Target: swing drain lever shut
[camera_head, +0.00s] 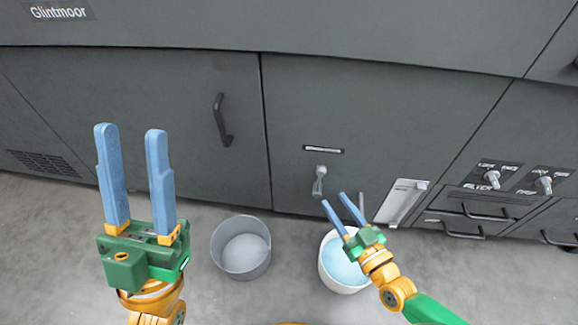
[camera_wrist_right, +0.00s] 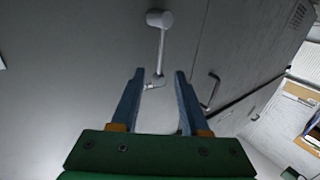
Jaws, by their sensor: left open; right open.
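The drain lever (camera_head: 319,182) is a small pale grey fitting low on the dark cabinet front, under a small label plate. In the right wrist view the lever (camera_wrist_right: 161,50) shows as a thin rod running from a round pale hub to a short bent end. That end appears between my right fingertips in the picture; I see no clear contact. My right gripper (camera_head: 343,202) is open and empty, just below and right of the lever in the head view. My left gripper (camera_head: 131,135) is open and empty, far to the left, in front of the cabinet.
A grey empty bucket (camera_head: 241,270) and a white bucket with light blue contents (camera_head: 326,272) stand on the floor. A black door handle (camera_head: 222,120) is left of the lever. A white plate with a bar (camera_head: 402,203), knobs and drawers are to the right.

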